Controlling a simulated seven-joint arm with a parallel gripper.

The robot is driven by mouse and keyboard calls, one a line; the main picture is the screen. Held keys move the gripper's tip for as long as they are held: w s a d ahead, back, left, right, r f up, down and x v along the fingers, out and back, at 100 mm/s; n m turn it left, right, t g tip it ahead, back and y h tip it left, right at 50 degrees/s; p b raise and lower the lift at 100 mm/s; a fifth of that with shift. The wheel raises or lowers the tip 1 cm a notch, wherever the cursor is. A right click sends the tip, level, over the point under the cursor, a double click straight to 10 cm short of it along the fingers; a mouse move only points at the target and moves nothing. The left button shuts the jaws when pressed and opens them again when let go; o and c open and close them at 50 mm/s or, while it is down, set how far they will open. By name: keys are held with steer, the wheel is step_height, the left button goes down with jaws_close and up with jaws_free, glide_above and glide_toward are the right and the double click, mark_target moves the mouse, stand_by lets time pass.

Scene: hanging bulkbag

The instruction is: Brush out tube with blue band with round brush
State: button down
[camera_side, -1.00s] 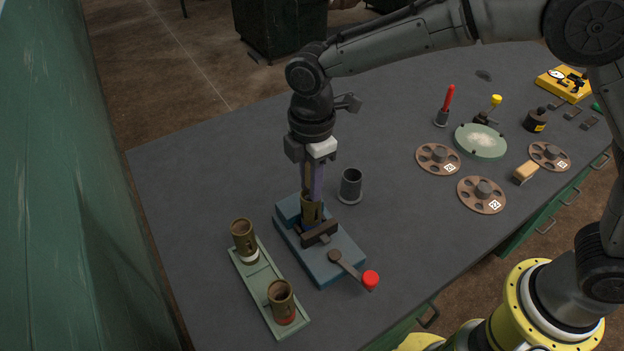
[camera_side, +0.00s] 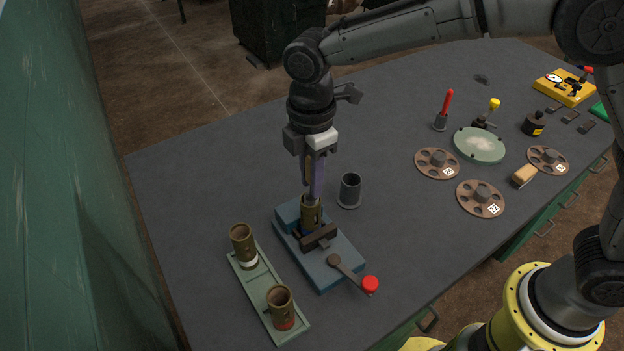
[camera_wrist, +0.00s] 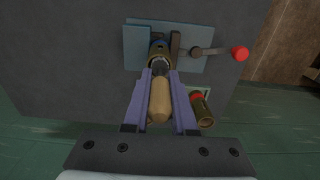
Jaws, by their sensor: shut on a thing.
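My gripper (camera_side: 315,188) points down and is shut on the tan wooden handle of the round brush (camera_wrist: 160,100). The handle also shows between the fingers in the side view (camera_side: 307,172). The brush's dark head meets the mouth of the brass-coloured tube with the blue band (camera_wrist: 158,58); how deep it sits inside is hidden. That tube (camera_side: 311,214) stands upright in the clamp of a blue-grey fixture (camera_side: 335,268). The fixture has a lever with a red knob (camera_side: 370,285).
A pale green tray (camera_side: 266,292) holds a white-banded tube (camera_side: 243,246) and a red-banded tube (camera_side: 281,306) left of the fixture. An empty dark cup (camera_side: 350,189) stands close behind. Brown discs (camera_side: 480,199) and a green dish (camera_side: 479,145) lie to the right.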

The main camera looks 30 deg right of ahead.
steer(key=shift+w+a+r, duration=0.1)
steer(key=shift+r, duration=4.7)
step_height(320, 180, up, 5)
steer(key=shift+r, duration=0.1)
steer(key=shift+f, duration=5.7)
steer(key=shift+f, duration=0.1)
